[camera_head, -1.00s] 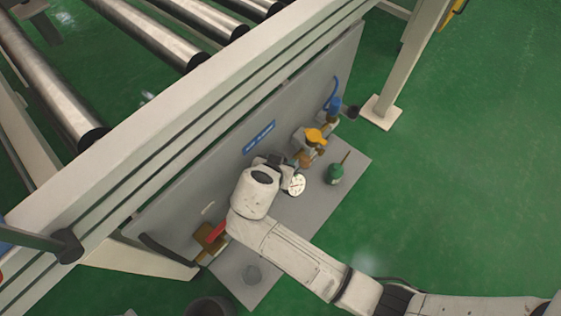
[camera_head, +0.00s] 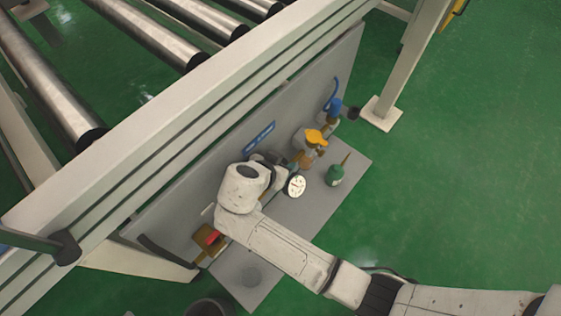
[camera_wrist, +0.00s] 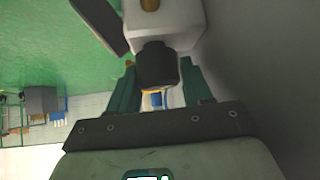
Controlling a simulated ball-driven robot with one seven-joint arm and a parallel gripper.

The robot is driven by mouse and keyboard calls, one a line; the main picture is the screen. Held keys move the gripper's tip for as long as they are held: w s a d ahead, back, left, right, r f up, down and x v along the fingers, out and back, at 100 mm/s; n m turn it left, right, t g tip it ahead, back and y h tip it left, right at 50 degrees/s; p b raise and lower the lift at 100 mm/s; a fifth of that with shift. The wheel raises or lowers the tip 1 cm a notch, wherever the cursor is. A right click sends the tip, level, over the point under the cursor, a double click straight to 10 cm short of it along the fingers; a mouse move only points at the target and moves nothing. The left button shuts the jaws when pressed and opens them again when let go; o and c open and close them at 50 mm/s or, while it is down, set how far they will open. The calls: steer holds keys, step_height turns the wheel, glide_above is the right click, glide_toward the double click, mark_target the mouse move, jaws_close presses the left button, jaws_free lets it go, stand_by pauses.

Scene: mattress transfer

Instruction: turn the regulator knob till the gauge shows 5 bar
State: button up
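The regulator shows in the wrist view as a pale body (camera_wrist: 180,22) with a dark knob (camera_wrist: 157,66). My gripper (camera_wrist: 157,82) has its two green fingers apart, one on each side of the knob. I cannot tell whether they press on it. In the head view my gripper is mostly hidden behind my white wrist, beside the regulator. The round gauge (camera_head: 295,186) faces up with a white dial, just right of my wrist. Its needle and figures are too small to read. The gauge dial does not show in the wrist view.
A grey panel (camera_head: 190,190) carries the fittings: a yellow-topped valve (camera_head: 315,137), a blue fitting (camera_head: 334,104) and a red-handled valve (camera_head: 207,236). A green bottle (camera_head: 334,175) stands on the grey base plate (camera_head: 318,200). A roller conveyor frame (camera_head: 185,105) rises above. Green floor lies open at right.

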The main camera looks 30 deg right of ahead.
steer(key=o, duration=0.3)
steer(key=shift+o, duration=0.2)
steer(key=p+v, duration=0.3)
steer(key=v, duration=0.7)
steer(key=shift+s+a+r, duration=0.15)
steer(key=shift+a+r, duration=0.05)
steer(key=shift+r, duration=0.15)
steer(key=s+d+f+n+g+y, duration=0.2)
steer(key=s+d+n+y, duration=0.2)
steer(key=s+d+n, duration=0.45)
steer(key=s+d+f+n+g+y, duration=0.15)
steer(key=s+d+n+y, duration=0.35)
steer(key=s, duration=0.6)
step_height(320, 180, up, 25)
steer(key=d+m+h+p, duration=0.1)
steer(key=p, duration=2.4)
steer(key=shift+s+f, duration=0.15)
